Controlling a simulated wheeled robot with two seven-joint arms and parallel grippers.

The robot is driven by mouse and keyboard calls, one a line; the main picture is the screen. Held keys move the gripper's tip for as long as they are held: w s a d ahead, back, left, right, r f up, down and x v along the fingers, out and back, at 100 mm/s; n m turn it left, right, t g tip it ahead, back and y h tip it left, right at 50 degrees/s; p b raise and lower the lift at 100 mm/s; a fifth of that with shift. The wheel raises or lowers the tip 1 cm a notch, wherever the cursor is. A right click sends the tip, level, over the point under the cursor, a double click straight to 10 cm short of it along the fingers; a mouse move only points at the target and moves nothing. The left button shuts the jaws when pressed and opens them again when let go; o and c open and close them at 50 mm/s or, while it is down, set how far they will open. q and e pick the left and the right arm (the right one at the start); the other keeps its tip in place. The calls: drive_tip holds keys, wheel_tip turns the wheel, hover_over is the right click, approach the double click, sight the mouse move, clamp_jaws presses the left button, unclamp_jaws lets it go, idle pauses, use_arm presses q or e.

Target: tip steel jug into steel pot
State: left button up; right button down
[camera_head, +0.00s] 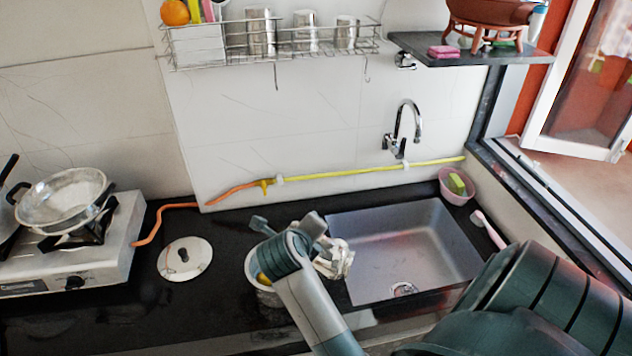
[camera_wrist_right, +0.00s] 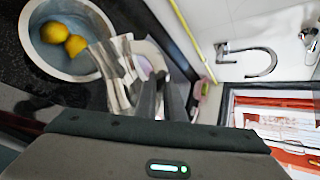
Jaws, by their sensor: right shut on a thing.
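The steel pot (camera_head: 266,297) stands on the black counter left of the sink, partly hidden behind my right arm. In the right wrist view the pot (camera_wrist_right: 48,60) shows its round mouth with two yellow lemons (camera_wrist_right: 64,39) inside. The steel jug (camera_head: 338,262) is right of the pot, near the sink's left edge. It also shows beside the pot's rim in the right wrist view (camera_wrist_right: 116,72), with bright ribbed sides. My right gripper (camera_head: 318,240) is shut on the jug; the exact grip is partly hidden. My left gripper is not in view.
The sink (camera_head: 410,250) lies to the right under a tap (camera_head: 402,130). A round lid (camera_head: 185,258) lies on the counter left of the pot. A stove (camera_head: 75,255) with a pan (camera_head: 64,198) stands at far left. A wire rack (camera_head: 270,40) hangs above.

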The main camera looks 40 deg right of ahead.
drive_tip(key=shift+w+a+r, duration=0.15)
drive_tip(key=shift+w+r, duration=0.1)
drive_tip(key=shift+w, duration=0.05)
drive_tip(key=shift+w+r+g, duration=0.1)
drive_tip(key=shift+g, duration=0.2)
idle(0.6)
drive_tip(key=shift+s+d+r+t, duration=0.2)
drive_tip(key=shift+s+r+t, duration=0.1)
drive_tip(key=shift+s+r, duration=0.15)
drive_tip(key=shift+s+d+r+t, duration=0.15)
drive_tip(key=shift+s+r+t, duration=0.15)
drive_tip(key=shift+s+r, duration=0.15)
drive_tip(key=shift+f, duration=0.1)
drive_tip(key=shift+f, duration=0.1)
